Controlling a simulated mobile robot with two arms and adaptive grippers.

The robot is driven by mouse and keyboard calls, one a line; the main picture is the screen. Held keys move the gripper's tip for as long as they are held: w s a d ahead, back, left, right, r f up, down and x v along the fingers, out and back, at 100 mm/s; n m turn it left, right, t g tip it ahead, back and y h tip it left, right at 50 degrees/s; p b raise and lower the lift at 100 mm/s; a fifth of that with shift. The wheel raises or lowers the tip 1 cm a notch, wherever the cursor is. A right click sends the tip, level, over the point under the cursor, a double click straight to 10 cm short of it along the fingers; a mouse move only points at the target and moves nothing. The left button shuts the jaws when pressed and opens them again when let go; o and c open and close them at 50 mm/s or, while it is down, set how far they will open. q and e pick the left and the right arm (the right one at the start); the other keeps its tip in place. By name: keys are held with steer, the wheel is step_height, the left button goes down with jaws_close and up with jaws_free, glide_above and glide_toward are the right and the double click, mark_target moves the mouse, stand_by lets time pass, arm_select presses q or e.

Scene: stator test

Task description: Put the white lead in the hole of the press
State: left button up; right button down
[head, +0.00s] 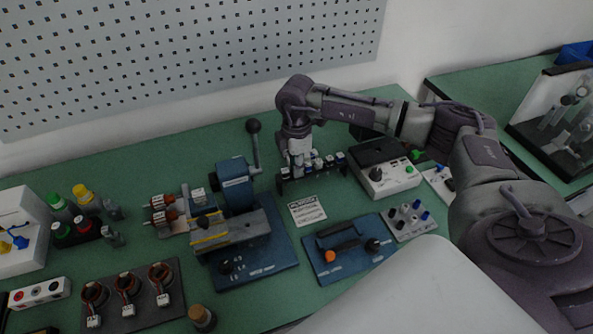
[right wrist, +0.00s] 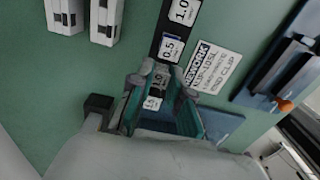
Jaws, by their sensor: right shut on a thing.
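My right gripper (head: 298,160) is at the black rack (head: 284,186) near the back middle of the bench, its fingers pointing down. It is shut on a small pale thing, apparently the white lead; the fingers mostly hide it. In the right wrist view the gripper (right wrist: 160,105) is over the rack's labelled strip (right wrist: 172,45). The blue press (head: 236,192), with an upright lever, stands left of the gripper, apart from it. I cannot make out its hole. My left gripper is out of view.
A white-labelled card (head: 307,209) lies in front of the rack. A blue fixture (head: 325,268) with an orange knob is further forward. A grey control box (head: 390,179) stands right of the rack. Several wound stators sit on a dark plate (head: 150,313) at front left.

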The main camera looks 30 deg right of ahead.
steer(key=shift+r, duration=0.1)
steer(key=shift+r+p, duration=2.2)
steer(key=shift+r, duration=0.65)
